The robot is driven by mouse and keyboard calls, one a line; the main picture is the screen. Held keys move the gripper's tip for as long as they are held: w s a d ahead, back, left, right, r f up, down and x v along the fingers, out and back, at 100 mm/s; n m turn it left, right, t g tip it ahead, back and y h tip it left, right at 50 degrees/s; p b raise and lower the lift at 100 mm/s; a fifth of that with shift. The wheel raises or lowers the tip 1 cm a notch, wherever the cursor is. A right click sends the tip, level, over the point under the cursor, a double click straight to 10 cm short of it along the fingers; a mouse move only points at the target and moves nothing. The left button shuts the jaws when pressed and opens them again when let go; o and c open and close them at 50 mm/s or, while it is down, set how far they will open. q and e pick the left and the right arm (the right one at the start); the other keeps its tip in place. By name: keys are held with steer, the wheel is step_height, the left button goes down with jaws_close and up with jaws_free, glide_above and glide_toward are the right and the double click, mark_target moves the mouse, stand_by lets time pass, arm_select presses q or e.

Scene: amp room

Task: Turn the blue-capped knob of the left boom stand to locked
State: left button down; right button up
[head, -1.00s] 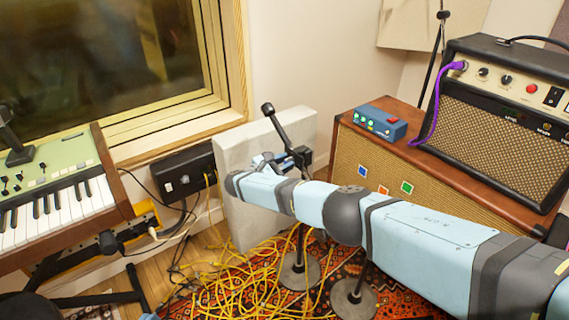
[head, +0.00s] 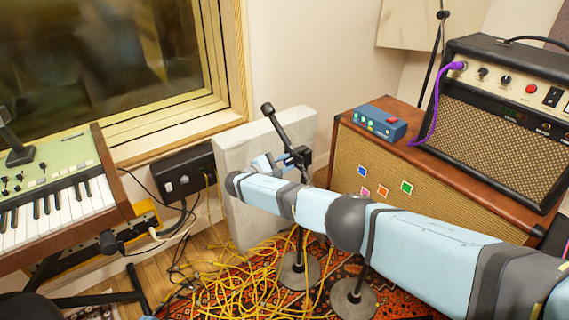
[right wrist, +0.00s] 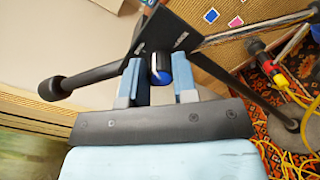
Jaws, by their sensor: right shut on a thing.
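The left boom stand's black clutch block (head: 299,157) has its boom tilted up to the left in the head view. My right gripper (head: 281,162) reaches the block from the left, largely behind my own arm. In the right wrist view the blue-capped knob (right wrist: 161,70) sits on the black block (right wrist: 165,35), with a light pointer line on its cap. My right gripper's two light blue pads (right wrist: 159,80) stand on either side of the knob and are shut on it. Small labels on the block flank the knob, too small to read. My left gripper is not in view.
A pale panel (head: 232,165) stands close behind the stand. A speaker cabinet (head: 430,192) with a blue pedal (head: 380,122) and an amp (head: 515,125) is at right. Yellow cables (head: 235,285) lie on the rug around the round stand bases. A keyboard (head: 60,205) is at left.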

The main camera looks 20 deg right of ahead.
steer(key=m, duration=0.2)
steer(key=shift+f+m, duration=0.1)
steer(key=shift+m, duration=0.3)
steer(key=shift+s+f+m+b, duration=0.1)
steer(key=shift+m+b, duration=0.2)
steer(key=shift+m, duration=0.6)
steer(key=m+b, duration=0.1)
steer(key=m, duration=0.2)
steer(key=shift+f+m, duration=0.1)
steer(key=shift+m, duration=0.2)
steer(key=m+b, duration=0.1)
steer(key=m, duration=0.1)
steer(key=shift+m+b, duration=0.35)
steer(key=shift+m, duration=0.05)
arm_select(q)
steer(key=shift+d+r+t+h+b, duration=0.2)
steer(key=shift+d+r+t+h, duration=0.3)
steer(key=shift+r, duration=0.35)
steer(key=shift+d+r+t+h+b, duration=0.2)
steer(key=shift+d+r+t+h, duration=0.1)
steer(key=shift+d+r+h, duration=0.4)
arm_select(e)
steer(key=shift+m, duration=0.8)
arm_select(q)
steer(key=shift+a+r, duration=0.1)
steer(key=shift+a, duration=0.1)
